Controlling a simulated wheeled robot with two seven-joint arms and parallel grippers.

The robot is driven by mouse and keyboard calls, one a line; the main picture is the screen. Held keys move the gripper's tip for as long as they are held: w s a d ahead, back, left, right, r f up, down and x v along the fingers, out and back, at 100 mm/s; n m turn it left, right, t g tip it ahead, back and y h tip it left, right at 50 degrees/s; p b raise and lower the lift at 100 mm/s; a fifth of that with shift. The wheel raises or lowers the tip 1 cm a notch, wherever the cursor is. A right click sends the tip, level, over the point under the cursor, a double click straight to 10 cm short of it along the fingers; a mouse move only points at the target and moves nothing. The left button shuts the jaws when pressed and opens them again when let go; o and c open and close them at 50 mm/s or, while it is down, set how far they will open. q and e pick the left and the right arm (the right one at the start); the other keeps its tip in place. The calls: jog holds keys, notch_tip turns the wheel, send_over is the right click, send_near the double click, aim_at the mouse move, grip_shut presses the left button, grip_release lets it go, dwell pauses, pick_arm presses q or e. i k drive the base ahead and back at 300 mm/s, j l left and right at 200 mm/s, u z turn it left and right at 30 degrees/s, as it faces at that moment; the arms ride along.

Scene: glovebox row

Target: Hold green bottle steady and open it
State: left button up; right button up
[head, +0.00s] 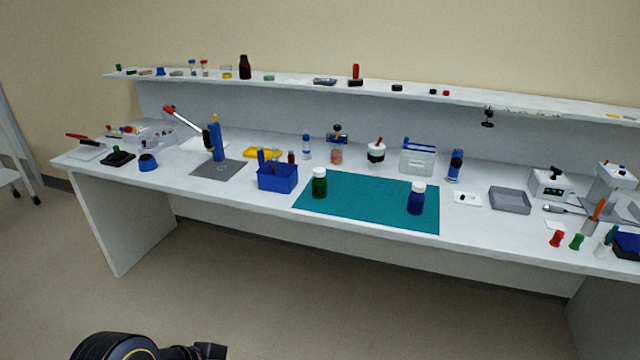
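The green bottle (319,187) stands upright at the left part of a teal mat (365,207) on the white bench. It has a white cap on top. A blue bottle (416,202), also with a white cap, stands upright near the right end of the mat. A dark part of my own arm shows at the bottom left edge, over the floor and well apart from the bench. Neither gripper's fingers can be made out.
A blue caddy (277,178) stands just left of the mat, close to the green bottle. A grey tray (510,200) and a white card (467,198) lie to the right. Mat space between the two bottles is clear. A shelf (300,83) runs along the back.

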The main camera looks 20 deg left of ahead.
aim_at(319, 185)
jog(key=i+j, duration=0.4)
jog(key=j, duration=0.15)
jog(key=i+j, duration=0.4)
jog(key=j, duration=0.15)
jog(key=i+j, duration=0.4)
jog(key=j, duration=0.15)
